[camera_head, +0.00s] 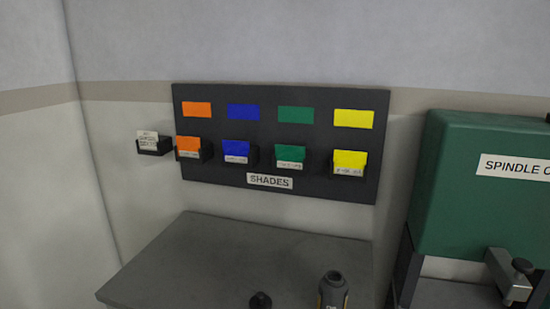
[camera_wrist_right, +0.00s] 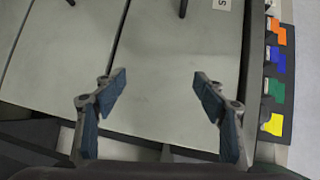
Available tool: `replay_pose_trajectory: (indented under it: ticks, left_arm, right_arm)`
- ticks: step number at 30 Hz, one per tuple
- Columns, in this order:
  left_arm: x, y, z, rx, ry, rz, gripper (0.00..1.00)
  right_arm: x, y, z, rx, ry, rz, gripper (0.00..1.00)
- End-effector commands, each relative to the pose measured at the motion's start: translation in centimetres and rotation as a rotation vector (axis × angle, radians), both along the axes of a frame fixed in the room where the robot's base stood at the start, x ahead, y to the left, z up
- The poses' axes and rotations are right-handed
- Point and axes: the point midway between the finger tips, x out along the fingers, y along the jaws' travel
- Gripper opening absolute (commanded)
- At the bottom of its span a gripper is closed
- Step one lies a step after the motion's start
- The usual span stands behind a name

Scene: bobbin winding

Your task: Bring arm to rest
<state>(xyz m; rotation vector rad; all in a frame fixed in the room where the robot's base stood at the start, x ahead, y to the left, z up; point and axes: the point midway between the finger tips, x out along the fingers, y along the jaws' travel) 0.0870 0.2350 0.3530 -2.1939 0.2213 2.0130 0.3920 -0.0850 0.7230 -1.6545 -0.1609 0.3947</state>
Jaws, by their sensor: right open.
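My right gripper (camera_wrist_right: 160,92) shows in the right wrist view. Its two fingers, with dark blue pads, stand wide apart. Nothing is between them, and a pale grey surface (camera_wrist_right: 165,45) lies behind the gap. No arm or gripper shows in the head view, and my left gripper is in neither view.
In the head view, a dark SHADES board (camera_head: 220,180) holds orange, blue, green and yellow cards. A card holder (camera_head: 154,145) is left of it. Below are a grey table (camera_head: 230,250) and a dark bottle-like object (camera_head: 333,291). A green spindle machine (camera_head: 470,220) stands right.

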Motion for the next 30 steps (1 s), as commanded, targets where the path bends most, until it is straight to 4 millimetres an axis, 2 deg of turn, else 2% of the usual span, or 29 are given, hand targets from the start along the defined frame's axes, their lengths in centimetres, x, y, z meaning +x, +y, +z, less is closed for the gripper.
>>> replay_pose_trajectory:
  ticks: [1, 3, 5, 6, 8, 9, 11, 12, 14, 15, 18, 22, 25, 30]
  left_arm:
    - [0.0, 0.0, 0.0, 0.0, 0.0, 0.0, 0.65]
    - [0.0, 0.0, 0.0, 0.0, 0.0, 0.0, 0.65]
    - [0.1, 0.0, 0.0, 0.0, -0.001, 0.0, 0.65]
    - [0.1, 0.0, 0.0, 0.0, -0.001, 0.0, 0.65]
    - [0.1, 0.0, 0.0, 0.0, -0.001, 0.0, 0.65]
    - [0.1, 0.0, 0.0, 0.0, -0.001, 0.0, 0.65]
    - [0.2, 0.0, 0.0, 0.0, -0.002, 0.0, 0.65]
    - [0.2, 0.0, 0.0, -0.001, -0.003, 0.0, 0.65]
    - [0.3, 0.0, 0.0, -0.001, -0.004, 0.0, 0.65]
    - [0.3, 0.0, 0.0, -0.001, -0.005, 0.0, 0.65]
    - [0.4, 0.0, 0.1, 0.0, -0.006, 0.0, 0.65]
    - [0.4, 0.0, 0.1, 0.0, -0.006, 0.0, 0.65]
    - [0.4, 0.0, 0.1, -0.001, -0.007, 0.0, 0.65]
    - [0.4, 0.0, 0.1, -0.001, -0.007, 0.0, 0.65]
  right_arm:
    - [-0.3, -0.8, -3.9, -0.148, 0.033, 0.033, 0.65]
    - [-1.2, -2.1, -9.0, -0.351, 0.084, 0.095, 0.65]
    - [-2.5, -3.5, -13.3, -0.509, 0.136, 0.155, 0.65]
    - [-3.6, -4.5, -16.0, -0.609, 0.175, 0.2, 0.65]
    - [-5.6, -6.0, -19.9, -0.746, 0.237, 0.272, 0.65]
    - [-7.1, -7.0, -22.3, -0.831, 0.279, 0.326, 0.65]
    - [-9.9, -8.6, -25.7, -0.947, 0.35, 0.414, 0.65]
    - [-12.0, -9.6, -27.8, -1.015, 0.398, 0.476, 0.65]
    - [-15.2, -11.0, -30.5, -1.108, 0.467, 0.577, 0.65]
    - [-17.5, -11.9, -32.0, -1.158, 0.511, 0.646, 0.65]
    - [-22.8, -13.4, -34.7, -1.248, 0.604, 0.81, 0.65]
    - [-27.7, -14.5, -36.4, -1.306, 0.679, 0.97, 0.65]
    - [-29.7, -14.8, -36.8, -1.322, 0.705, 1.035, 0.65]
    - [-30.3, -15.0, -37.0, -1.328, 0.713, 1.058, 0.65]
